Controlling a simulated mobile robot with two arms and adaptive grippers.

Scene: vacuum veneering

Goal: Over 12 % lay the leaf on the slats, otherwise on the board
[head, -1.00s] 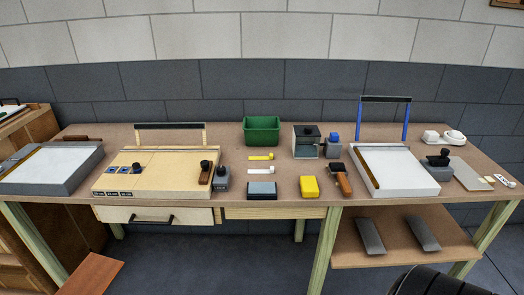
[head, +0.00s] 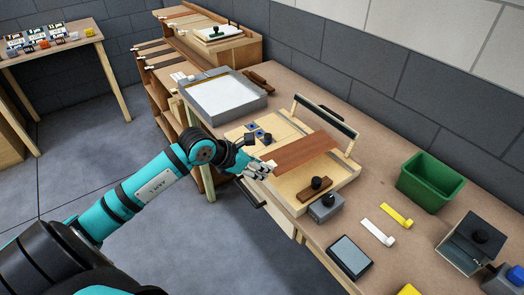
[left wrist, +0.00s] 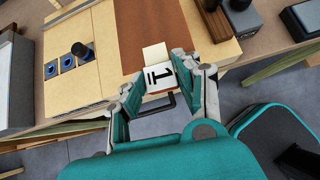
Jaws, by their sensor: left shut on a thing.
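A red-brown leaf (head: 303,152) reaches over the pale wooden board (head: 328,184), which has small blue round parts on it. My left gripper (head: 262,170) is shut on the leaf's near end. In the left wrist view, the leaf (left wrist: 145,22) runs away from the gripper (left wrist: 162,84). A pale tab and a white label (left wrist: 160,76) marked "1" show between the fingers. I cannot tell whether the leaf touches the board. My right gripper is not in view. I cannot make out slats with certainty.
A grey-framed white tray (head: 222,96) lies left of the board. A grey block with a black knob (head: 325,206) stands near its front. A green bin (head: 430,182), a yellow piece (head: 397,215) and a white piece (head: 377,232) lie right. A shelf unit (head: 168,75) stands behind.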

